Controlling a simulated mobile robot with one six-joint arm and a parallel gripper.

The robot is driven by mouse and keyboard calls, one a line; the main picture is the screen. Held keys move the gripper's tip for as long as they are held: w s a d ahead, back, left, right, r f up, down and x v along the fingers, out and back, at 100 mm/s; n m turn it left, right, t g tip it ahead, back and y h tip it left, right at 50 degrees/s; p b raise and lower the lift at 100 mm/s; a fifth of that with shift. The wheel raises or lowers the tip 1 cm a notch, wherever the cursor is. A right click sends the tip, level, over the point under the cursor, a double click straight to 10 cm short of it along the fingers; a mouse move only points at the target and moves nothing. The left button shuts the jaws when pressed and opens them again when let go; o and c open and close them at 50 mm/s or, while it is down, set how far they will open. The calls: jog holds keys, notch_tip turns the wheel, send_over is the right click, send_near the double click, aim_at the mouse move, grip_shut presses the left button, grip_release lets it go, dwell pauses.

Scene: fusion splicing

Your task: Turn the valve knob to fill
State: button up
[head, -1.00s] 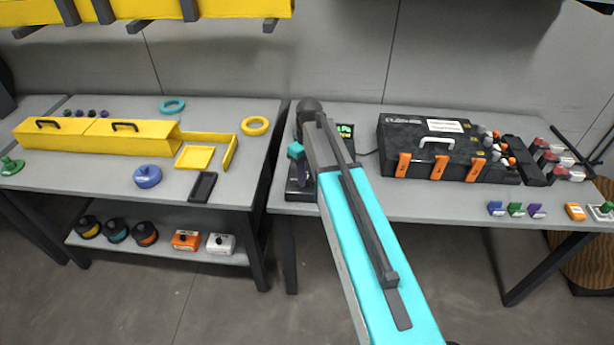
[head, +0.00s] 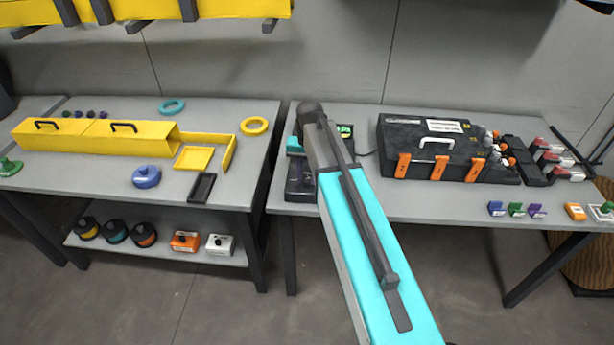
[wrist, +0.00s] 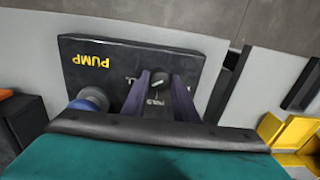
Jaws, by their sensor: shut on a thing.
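The black pump box (wrist: 115,62) fills the middle of the wrist view, with yellow PUMP lettering. Its dark valve knob (wrist: 160,80) bears a short white mark and sits between the two fingers of my gripper (wrist: 159,76). The gripper is shut on the knob. White lettering beside it is partly covered by the fingers, so I cannot read the knob's setting for sure. In the head view, the pump box (head: 299,188) stands at the left end of the right table, mostly behind my arm; the knob is hidden there.
A blue round part (wrist: 92,97) is beside the left finger in the wrist view. In the head view, a black case (head: 410,150) with orange latches stands right of my arm. A yellow box (head: 95,137) lies on the left table (head: 100,185).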

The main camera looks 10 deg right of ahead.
aim_at(309, 179)
jog(key=shift+m, duration=0.5)
jog(key=o, duration=1.1)
jog(key=shift+c, duration=0.2)
notch_tip(309, 179, up, 14)
jog(key=b, duration=0.3)
jog(key=shift+d, duration=0.25)
jog(key=shift+s+f, duration=0.15)
